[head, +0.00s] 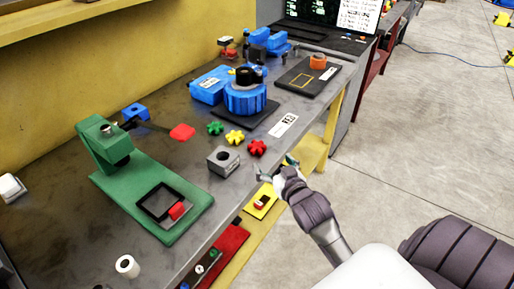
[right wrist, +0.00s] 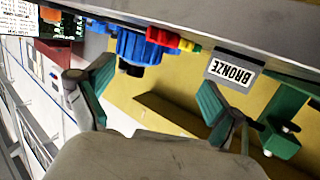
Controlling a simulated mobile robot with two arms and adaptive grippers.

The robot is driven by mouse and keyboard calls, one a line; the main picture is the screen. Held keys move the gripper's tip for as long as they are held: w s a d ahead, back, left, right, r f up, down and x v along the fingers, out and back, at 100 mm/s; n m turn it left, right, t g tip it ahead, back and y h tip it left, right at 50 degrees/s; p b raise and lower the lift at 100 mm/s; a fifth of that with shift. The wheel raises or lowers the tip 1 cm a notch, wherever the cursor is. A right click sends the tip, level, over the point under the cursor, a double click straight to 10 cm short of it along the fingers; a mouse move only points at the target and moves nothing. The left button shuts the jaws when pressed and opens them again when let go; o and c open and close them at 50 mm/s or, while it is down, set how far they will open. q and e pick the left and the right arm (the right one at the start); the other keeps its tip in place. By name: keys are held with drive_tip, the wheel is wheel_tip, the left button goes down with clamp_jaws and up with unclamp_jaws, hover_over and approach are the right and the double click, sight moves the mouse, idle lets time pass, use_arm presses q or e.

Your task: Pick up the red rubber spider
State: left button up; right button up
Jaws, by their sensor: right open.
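The red rubber spider (head: 257,147) is a small star-shaped piece lying flat on the grey workbench (head: 180,160), near its front edge. A yellow spider (head: 235,137) and a green spider (head: 215,128) lie in a row to its left. In the right wrist view, which is upside down, the red spider (right wrist: 162,38) shows beyond the fingers, partly overlapping the yellow one. My right gripper (head: 276,169) is open and empty, just off the bench's front edge, below and right of the red spider and apart from it. It also shows in the right wrist view (right wrist: 155,102). My left gripper is out of view.
A grey block (head: 224,161) with a round hole stands left of the red spider; its face reads BRONZE (right wrist: 235,70). A blue round fixture (head: 245,97) stands behind on a dark plate. A green press (head: 150,185) is at left. Open floor lies right.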

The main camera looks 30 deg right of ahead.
sight(258, 146)
drive_tip(key=x, duration=0.7)
drive_tip(key=shift+w+f, duration=0.1)
drive_tip(key=shift+w, duration=0.1)
drive_tip(key=x, duration=0.3)
drive_tip(key=p+x, duration=0.1)
drive_tip(key=x, duration=0.1)
drive_tip(key=shift+f, duration=0.3)
drive_tip(key=shift+s, duration=0.1)
drive_tip(key=c, duration=1.3)
